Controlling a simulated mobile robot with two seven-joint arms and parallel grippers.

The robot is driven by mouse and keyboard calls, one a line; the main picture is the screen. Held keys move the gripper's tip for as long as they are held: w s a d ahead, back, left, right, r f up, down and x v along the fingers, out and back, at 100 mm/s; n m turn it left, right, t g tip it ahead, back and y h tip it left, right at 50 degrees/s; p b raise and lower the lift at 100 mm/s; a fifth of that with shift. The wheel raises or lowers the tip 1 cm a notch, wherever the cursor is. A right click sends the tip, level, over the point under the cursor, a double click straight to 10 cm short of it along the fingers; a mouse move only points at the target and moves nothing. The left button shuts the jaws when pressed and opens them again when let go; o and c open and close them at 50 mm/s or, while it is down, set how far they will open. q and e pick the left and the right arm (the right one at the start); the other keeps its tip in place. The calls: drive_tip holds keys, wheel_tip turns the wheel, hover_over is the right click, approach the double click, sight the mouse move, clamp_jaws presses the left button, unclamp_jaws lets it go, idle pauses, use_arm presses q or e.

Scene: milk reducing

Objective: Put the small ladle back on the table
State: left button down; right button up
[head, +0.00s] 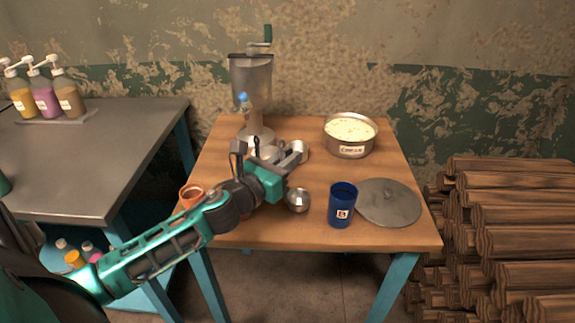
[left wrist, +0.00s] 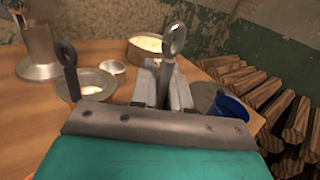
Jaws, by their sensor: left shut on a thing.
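My left gripper (head: 292,156) is over the middle of the table (head: 400,235). A small round metal bowl (left wrist: 113,66) is beside that dish. My right gripper is not in view.
A metal machine with a crank (head: 250,80) stands at the back. A pot of pale food (head: 349,151) is back right. A blue cup (head: 342,208), a round metal plate (head: 388,203) and a shiny round metal object (head: 297,200) are at the front.

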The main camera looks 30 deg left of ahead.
use_arm(q)
drive_tip(key=shift+f, duration=0.25)
drive_tip(key=shift+f, duration=0.15)
drive_tip(key=c, duration=1.1)
unclamp_jaws()
drive_tip(key=s+b, duration=0.1)
drive_tip(key=s, duration=1.1)
drive_tip(key=shift+a+r, duration=0.2)
drive_tip(key=shift+a, duration=0.25)
